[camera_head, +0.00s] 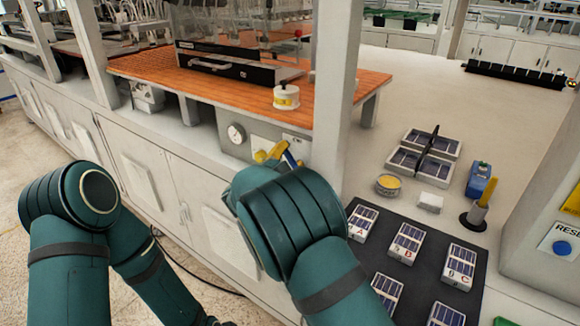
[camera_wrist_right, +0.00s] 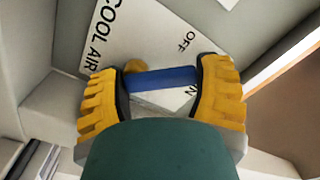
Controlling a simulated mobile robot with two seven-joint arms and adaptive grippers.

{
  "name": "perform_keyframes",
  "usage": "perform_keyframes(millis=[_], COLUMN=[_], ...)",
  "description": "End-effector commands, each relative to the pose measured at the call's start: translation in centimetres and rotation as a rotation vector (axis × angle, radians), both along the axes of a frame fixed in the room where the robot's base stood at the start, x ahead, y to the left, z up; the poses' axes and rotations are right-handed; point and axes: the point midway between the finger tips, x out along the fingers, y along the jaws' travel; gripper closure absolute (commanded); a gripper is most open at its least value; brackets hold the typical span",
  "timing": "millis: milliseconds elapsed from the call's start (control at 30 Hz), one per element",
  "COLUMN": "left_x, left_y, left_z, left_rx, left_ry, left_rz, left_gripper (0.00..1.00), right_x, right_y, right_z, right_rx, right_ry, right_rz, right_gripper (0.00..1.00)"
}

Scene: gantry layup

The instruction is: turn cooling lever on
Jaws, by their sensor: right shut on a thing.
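The cooling lever is a blue bar (camera_wrist_right: 160,78) on a white label plate (camera_wrist_right: 135,40) that reads COOL AIR and OFF, with another word mostly covered. A small brass-coloured part (camera_wrist_right: 133,66) shows behind the lever's left end. My right gripper (camera_wrist_right: 160,84) has its yellow fingers shut on the blue lever, one at each end of it. In the head view the right gripper (camera_head: 275,152) is at the grey panel under the orange bench top, with the blue lever (camera_head: 289,157) partly showing. My left arm is bent at the left, and its gripper is not in view.
A round gauge (camera_head: 236,133) is left of the lever on the panel. A white post (camera_head: 337,90) rises just right of it. The right-hand counter holds a black mat (camera_head: 375,255) with labelled blocks, a yellow tin (camera_head: 388,184) and a blue device (camera_head: 479,180).

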Motion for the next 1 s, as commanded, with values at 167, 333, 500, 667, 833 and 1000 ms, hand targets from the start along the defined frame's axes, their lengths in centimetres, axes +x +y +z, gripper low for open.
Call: perform_keyframes(millis=[167, 333, 500, 667, 833, 1000], left_x=[0.1, 0.1, 0.1, 0.1, 0.1, 0.1], left_y=[0.0, 0.0, 0.0, 0.0, 0.0, 0.0], left_z=[-0.2, -0.2, -0.2, -0.2, -0.2, -0.2], left_rx=[0.000, 0.000, 0.000, 0.000, 0.000, 0.000], left_ry=[-0.002, -0.002, -0.002, -0.002, -0.002, -0.002], left_rz=[0.001, 0.001, 0.001, 0.001, 0.001, 0.001], left_gripper=[0.53, 0.53, 0.53, 0.53, 0.53, 0.53], right_x=[-0.1, -0.3, -0.5, -0.7, -0.8, -0.8], right_y=[-0.3, -0.6, -0.9, -1.1, -1.2, -1.4], right_z=[0.5, 0.7, 0.8, 0.8, 0.8, 0.9], right_rx=[0.137, 0.265, 0.382, 0.471, 0.541, 0.581], right_ry=[-0.102, -0.196, -0.282, -0.348, -0.398, -0.430], right_rz=[0.002, 0.001, 0.001, 0.001, 0.002, 0.003], right_gripper=[0.68, 0.68, 0.68, 0.68, 0.68, 0.68])
